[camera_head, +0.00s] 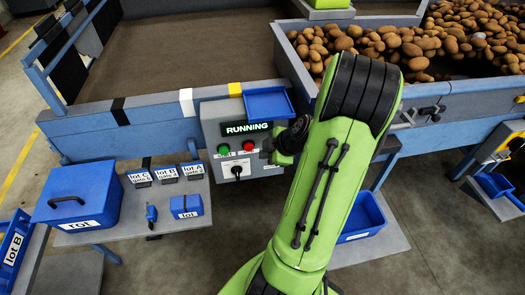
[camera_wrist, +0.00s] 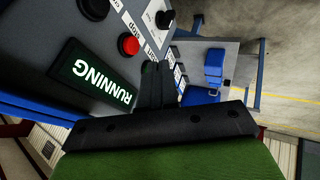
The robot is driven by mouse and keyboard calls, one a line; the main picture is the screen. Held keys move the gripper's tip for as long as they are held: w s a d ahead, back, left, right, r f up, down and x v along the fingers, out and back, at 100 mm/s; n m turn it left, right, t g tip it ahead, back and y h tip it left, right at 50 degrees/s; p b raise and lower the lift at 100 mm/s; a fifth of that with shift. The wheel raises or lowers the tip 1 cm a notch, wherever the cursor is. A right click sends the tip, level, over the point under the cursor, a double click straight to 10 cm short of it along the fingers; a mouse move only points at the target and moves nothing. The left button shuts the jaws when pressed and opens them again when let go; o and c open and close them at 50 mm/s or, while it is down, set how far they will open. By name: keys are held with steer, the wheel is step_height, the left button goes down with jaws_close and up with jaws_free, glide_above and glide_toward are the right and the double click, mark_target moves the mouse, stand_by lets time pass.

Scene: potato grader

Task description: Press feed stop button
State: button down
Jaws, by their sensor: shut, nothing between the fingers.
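The grey control panel (camera_head: 211,112) stands mid-picture in the head view, with a lit RUNNING display (camera_head: 246,128). The red button (camera_head: 248,145) sits below the display, right of a green button (camera_head: 223,149). In the wrist view the red button (camera_wrist: 128,45) has a label reading STOP beside it, and the display (camera_wrist: 95,88) glows green. My gripper (camera_wrist: 153,72) is shut and empty, its fingertips apart from the red button in that picture. In the head view my gripper (camera_head: 270,149) is just right of the red button, partly hidden by my arm; the exact gap is unclear.
A black selector knob (camera_head: 237,170) sits under the buttons. A blue tray (camera_head: 268,104) is on top of the panel. A side table (camera_head: 185,217) with a blue box (camera_head: 78,196) and lot tags stands left. Potatoes (camera_head: 400,45) fill the hopper at the right.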

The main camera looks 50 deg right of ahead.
mark_target(249, 147)
steer(key=w+d+f+b, duration=0.1)
steer(key=w+d+f, duration=0.1)
steer(key=w+f, duration=0.4)
steer(key=shift+w+d, duration=0.3)
steer(key=shift+w, duration=0.45)
